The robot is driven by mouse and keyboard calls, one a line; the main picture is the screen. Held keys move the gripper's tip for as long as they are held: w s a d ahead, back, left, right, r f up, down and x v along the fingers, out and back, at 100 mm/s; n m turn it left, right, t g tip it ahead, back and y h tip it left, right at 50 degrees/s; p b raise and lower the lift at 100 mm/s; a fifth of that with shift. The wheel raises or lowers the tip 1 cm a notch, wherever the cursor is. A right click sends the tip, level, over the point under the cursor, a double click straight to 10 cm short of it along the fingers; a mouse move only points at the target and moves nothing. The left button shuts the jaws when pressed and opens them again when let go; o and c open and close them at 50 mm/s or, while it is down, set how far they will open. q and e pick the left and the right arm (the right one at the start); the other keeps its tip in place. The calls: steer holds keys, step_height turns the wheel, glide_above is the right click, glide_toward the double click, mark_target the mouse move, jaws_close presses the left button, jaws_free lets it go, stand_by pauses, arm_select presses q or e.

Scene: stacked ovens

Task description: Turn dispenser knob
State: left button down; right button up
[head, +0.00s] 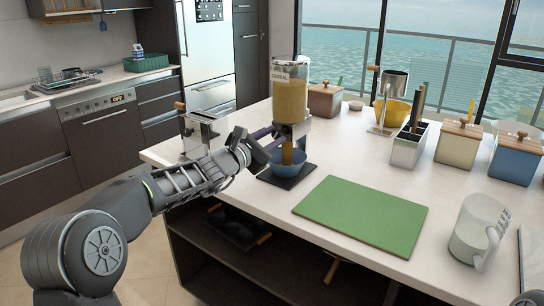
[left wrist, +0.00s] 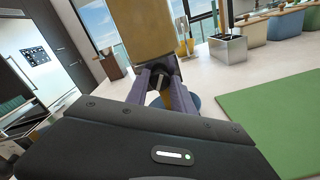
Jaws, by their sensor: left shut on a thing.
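The cereal dispenser (head: 292,95) stands on the island counter with a clear hopper full of cereal. Its lower part also shows in the left wrist view (left wrist: 138,32). The dispenser knob (left wrist: 157,84) is dark and sits between my left gripper's fingers, mostly hidden by them. My left gripper (head: 270,133) is shut on the knob at the dispenser's left side. A stream of cereal (head: 288,151) shows below the outlet, above a blue bowl (head: 292,166) on a dark base (head: 287,178). My right gripper is not in view.
A green cutting board (head: 362,214) lies to the right of the bowl. A glass pitcher (head: 478,232) stands at the right edge. A metal utensil holder (head: 408,146) and lidded canisters (head: 458,142) stand farther back. A toaster-like metal appliance (head: 201,133) is left of the dispenser.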

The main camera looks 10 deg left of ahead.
arm_select(q)
steer(key=m+b, duration=0.2)
steer(key=b, duration=0.1)
steer(key=m+b, duration=0.6)
steer(key=shift+f+b, duration=0.35)
steer(key=shift+r+m+b, duration=0.1)
steer(key=shift+m+b, duration=1.05)
steer(key=shift+m, duration=0.65)
steer(key=c, duration=1.1)
jaws_free()
steer(key=shift+r, duration=0.1)
